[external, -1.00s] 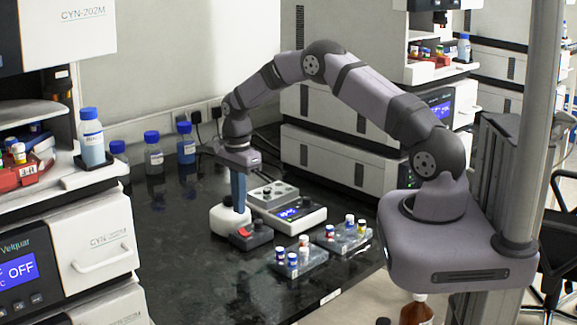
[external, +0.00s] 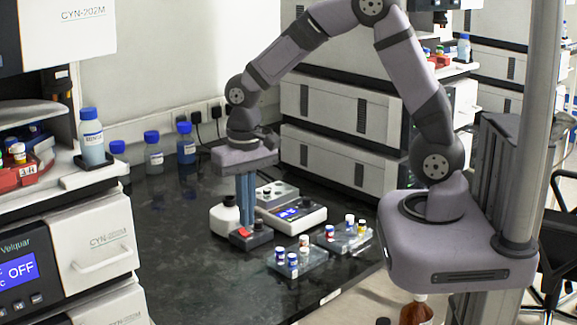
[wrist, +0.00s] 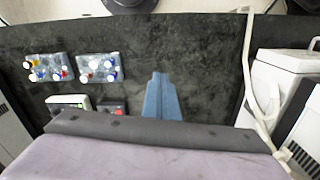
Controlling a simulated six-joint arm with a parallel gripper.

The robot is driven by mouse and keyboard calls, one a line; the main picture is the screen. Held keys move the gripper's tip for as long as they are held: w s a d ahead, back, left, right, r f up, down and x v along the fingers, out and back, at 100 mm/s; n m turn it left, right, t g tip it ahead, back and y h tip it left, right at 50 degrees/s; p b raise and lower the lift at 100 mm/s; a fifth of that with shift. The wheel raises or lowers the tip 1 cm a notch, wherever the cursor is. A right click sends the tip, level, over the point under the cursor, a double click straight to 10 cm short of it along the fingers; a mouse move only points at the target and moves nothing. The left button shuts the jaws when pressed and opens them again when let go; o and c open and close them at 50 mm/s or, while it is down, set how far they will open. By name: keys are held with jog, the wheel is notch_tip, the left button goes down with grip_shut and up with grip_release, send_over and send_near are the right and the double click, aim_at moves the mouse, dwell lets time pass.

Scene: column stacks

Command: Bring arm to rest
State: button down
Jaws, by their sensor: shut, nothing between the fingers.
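My gripper (external: 246,226) points straight down over the dark bench, with its two blue fingers close together and nothing between them. In the external view its fingertips appear just above or behind a small dark box with a red button (external: 250,235); I cannot tell the exact gap. In the wrist view my gripper (wrist: 159,75) shows its blue fingers shut over bare bench, with the red-button box (wrist: 112,107) to their left. My arm is bent, with its elbow high at the top of the external view.
Two vial racks (external: 300,262) (external: 345,240) stand right of the gripper. A white device with a lit display (external: 300,215) and a round white device (external: 223,218) are close by. Blue-capped bottles (external: 186,145) stand at the back. The bench's front left (external: 190,285) is clear.

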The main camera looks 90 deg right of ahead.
jog(key=s+a+n, duration=1.1)
jog(key=s, duration=0.2)
jog(key=shift+s+r, duration=0.2)
jog(key=shift+s, duration=0.2)
